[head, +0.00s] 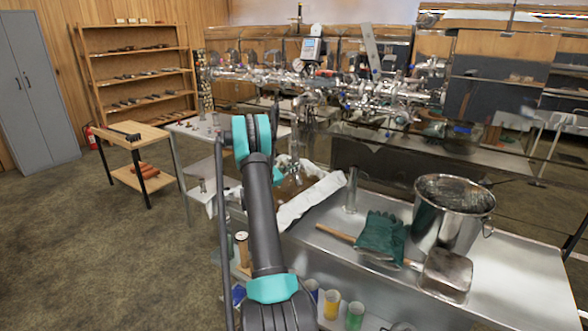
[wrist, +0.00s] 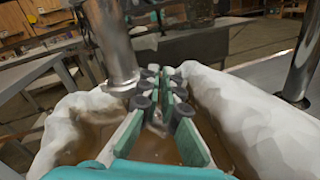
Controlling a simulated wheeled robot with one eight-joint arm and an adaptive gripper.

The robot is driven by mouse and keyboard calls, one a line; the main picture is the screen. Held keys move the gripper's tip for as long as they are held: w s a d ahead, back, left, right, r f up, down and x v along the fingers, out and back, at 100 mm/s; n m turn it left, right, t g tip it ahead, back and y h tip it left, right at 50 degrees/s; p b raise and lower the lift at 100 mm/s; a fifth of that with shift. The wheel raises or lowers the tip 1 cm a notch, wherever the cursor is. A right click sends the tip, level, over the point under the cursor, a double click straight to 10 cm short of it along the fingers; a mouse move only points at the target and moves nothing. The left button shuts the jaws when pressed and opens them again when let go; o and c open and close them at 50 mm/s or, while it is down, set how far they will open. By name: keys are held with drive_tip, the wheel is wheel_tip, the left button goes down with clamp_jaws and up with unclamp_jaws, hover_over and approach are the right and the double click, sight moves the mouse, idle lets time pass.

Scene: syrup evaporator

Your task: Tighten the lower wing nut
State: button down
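The wrist view shows my gripper (wrist: 162,76) with its two green-edged fingers apart by a narrow gap. Brown liquid shows between them, and I see nothing clearly held. The fingers point over a white cloth-lined trough (wrist: 245,115) of brown liquid. A thick steel pipe (wrist: 112,42) stands upright just left of the fingertips. I cannot make out the lower wing nut in either view. In the head view, my arm reaches toward the trough's white cloth (head: 312,200), below the steel pipework (head: 300,80); my fingertips cannot be made out there.
A steel bucket (head: 453,222), green gloves (head: 381,236) and a wooden-handled scoop (head: 447,273) lie on the steel bench (head: 520,270) at right. Colored cups (head: 331,304) stand below it. A second upright post (wrist: 305,55) rises at right. Floor at left (head: 100,255) is clear.

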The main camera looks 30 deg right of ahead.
drive_tip(key=m, duration=0.5)
drive_tip(key=f+m, duration=0.1)
drive_tip(key=m, duration=0.2)
drive_tip(key=shift+s, duration=0.4)
drive_tip(key=m, duration=0.3)
drive_tip(key=shift+f+m, duration=0.25)
drive_tip(key=shift+m, duration=0.15)
drive_tip(key=shift+w+f+m, duration=0.25)
drive_tip(key=shift+m, duration=2.8)
drive_tip(key=shift+w+f+m, duration=0.2)
drive_tip(key=shift+w+m, duration=0.05)
drive_tip(key=shift+m, duration=2.75)
drive_tip(key=shift+w+f+m, duration=0.25)
drive_tip(key=shift+m, duration=2.8)
